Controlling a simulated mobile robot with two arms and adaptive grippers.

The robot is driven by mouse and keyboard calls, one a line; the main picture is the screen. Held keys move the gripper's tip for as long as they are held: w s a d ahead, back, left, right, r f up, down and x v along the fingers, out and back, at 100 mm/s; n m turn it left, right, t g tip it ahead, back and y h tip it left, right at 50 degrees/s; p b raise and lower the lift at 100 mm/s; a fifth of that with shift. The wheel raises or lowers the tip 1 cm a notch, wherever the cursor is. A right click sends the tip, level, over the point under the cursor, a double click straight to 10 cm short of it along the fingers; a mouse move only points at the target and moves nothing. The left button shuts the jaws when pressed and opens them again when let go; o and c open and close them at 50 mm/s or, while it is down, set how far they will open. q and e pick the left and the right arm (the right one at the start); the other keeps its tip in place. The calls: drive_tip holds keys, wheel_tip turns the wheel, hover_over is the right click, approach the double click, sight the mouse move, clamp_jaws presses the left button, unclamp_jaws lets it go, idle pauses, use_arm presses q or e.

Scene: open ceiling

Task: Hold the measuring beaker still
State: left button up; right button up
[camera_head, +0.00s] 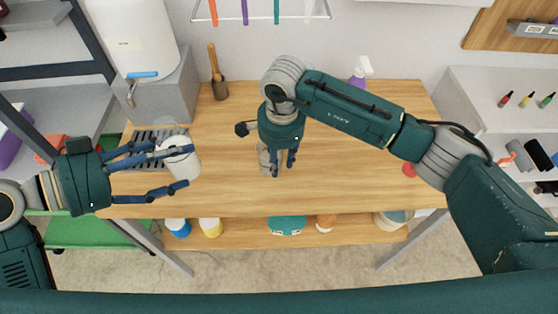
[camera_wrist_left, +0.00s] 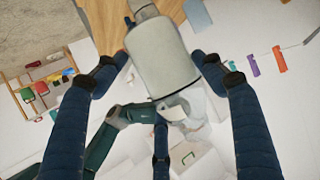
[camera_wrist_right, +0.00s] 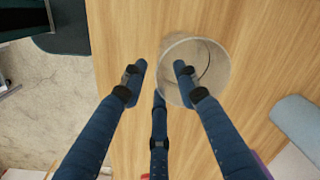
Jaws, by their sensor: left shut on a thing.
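The clear measuring beaker (camera_wrist_right: 212,82) stands upright on the wooden table in the right wrist view. In the head view the beaker (camera_head: 264,157) is partly hidden by my right gripper (camera_head: 281,165). The right gripper's fingers are apart; one overlaps the beaker's rim in the right wrist view and another is left of it. I cannot tell whether they touch it. My left gripper (camera_head: 183,167) is shut on a white cylindrical container (camera_head: 184,166), above the table's left part. This container (camera_wrist_left: 163,55) also shows between the fingers in the left wrist view, a translucent part at its lower end there.
A big white tank (camera_head: 140,45) with a blue-handled tap stands on a grey block at the back left. A dark grate (camera_head: 150,139) lies below the tap. The table's front middle (camera_head: 300,203) is clear.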

use_arm(q)
drive_tip(key=shift+f, duration=0.1)
use_arm(e)
drive_tip(key=shift+f, duration=0.1)
idle(0.4)
